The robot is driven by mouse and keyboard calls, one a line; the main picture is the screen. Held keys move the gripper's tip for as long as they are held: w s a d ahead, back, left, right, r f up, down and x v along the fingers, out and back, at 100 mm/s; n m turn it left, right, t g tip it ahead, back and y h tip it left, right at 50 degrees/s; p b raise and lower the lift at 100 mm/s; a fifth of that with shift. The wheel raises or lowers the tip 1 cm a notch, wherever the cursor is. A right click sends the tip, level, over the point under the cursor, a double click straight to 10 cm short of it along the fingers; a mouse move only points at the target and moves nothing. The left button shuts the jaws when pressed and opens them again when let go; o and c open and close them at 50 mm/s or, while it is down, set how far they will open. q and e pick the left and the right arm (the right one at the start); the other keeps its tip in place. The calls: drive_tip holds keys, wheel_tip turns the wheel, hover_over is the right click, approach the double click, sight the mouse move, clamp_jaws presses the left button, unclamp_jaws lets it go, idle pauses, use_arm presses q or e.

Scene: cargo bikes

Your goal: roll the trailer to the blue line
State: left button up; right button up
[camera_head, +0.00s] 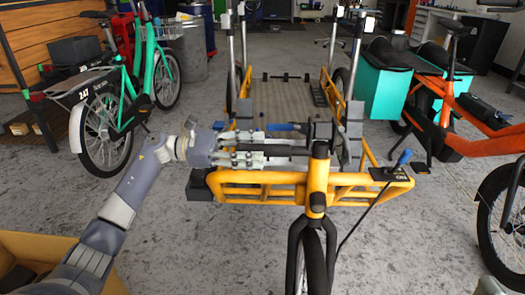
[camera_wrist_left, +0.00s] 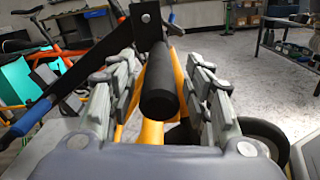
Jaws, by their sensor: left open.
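A yellow cargo cycle or trailer stands in the middle of the head view, with a yellow tube frame (camera_head: 270,183) and a flat bed (camera_head: 285,98) behind it. A black bar with a grip at its end (camera_wrist_left: 160,92) sticks out toward my left wrist camera. My left gripper (camera_head: 265,152) is open, with its fingers on either side of this grip; they look apart from it in the wrist view. A blue-tipped lever (camera_head: 403,158) is on the right of the yellow frame. No blue line on the floor shows.
A green bike (camera_head: 125,90) stands at the left and an orange bike (camera_head: 455,115) with teal boxes (camera_head: 380,88) at the right. A grey bin (camera_head: 187,50) is behind. Bare concrete floor (camera_head: 200,245) lies in front. A cardboard box (camera_head: 30,250) is at the lower left.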

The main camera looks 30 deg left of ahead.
use_arm(q)
drive_tip(key=shift+x, duration=1.25)
clamp_jaws()
